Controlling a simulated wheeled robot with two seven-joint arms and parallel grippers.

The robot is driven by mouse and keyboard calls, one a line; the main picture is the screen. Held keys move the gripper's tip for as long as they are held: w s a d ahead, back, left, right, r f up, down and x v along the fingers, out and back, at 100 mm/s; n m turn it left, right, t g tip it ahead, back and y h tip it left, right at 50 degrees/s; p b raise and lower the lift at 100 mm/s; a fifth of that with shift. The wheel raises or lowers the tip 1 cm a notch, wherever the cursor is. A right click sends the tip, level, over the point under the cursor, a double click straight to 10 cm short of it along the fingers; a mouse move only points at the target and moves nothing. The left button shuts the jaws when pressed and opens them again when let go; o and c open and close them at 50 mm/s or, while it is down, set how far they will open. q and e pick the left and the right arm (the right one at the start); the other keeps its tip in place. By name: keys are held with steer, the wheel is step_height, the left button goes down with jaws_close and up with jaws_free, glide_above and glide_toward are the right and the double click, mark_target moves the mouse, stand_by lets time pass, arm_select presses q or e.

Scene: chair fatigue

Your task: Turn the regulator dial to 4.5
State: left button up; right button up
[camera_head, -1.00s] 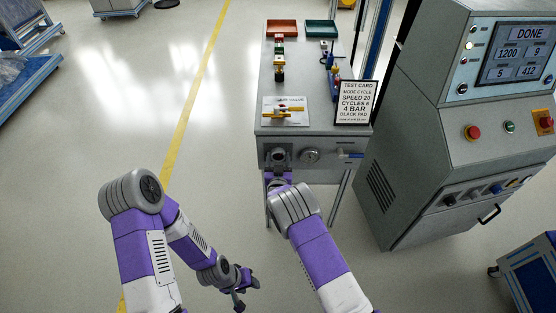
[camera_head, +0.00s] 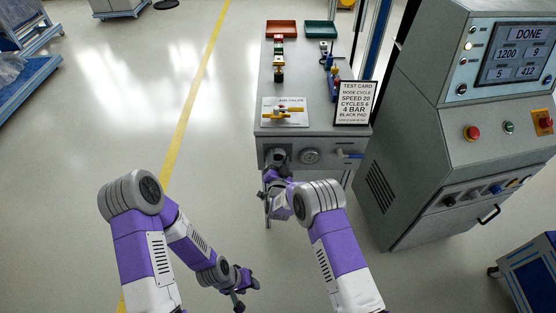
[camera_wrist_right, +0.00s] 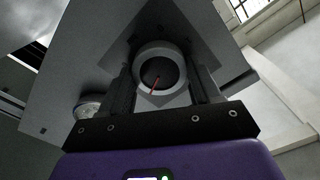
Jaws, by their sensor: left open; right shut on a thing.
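The regulator dial (camera_head: 279,157) is a dark round knob on the front face of the grey bench, at its left end. In the right wrist view the dial (camera_wrist_right: 152,68) faces me, with a light ring around it and a red pointer line. My right gripper (camera_head: 274,171) is shut on the dial, one dark finger on each side. The scale numbers cannot be read. My left gripper (camera_head: 245,287) is open and empty, low over the floor, well away from the bench.
A round gauge (camera_head: 310,156) and a blue-handled lever (camera_head: 349,155) sit right of the dial. A test card (camera_head: 355,102) on the bench reads 4 BAR. A grey control machine (camera_head: 440,120) stands at the right.

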stand_by(0.3)
steer(key=o, duration=1.1)
steer(key=shift+c, duration=0.2)
steer(key=s+p, duration=0.2)
steer(key=s, duration=0.5)
steer(key=shift+s, duration=0.3)
